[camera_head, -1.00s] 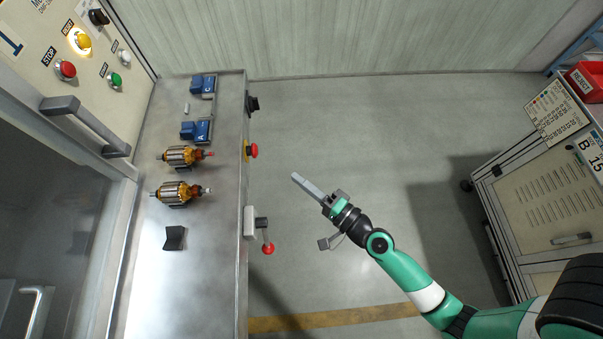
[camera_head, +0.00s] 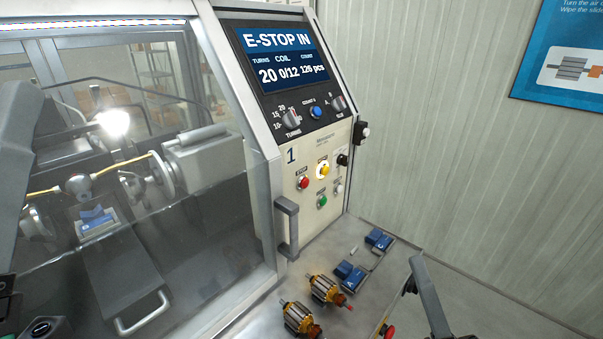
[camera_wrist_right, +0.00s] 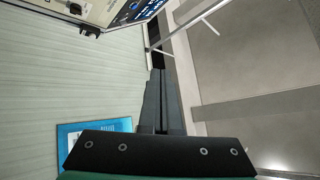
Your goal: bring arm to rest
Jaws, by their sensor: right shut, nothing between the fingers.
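My right gripper (camera_head: 416,264) shows at the lower right of the head view, its grey fingers pointing up, just right of the steel ledge. In the right wrist view its fingers (camera_wrist_right: 157,100) lie together with nothing between them, pointing to the pale wall and the machine corner. The fingers look clear of the ledge and of everything on it. My left gripper shows in neither view.
Two copper-wound armatures (camera_head: 300,318) (camera_head: 325,290) and blue blocks (camera_head: 350,275) (camera_head: 379,240) sit on the ledge (camera_head: 375,290). The winding machine has a handle (camera_head: 287,228) and a screen (camera_head: 284,58) reading "E-STOP IN". A red button (camera_head: 388,331) is near the gripper.

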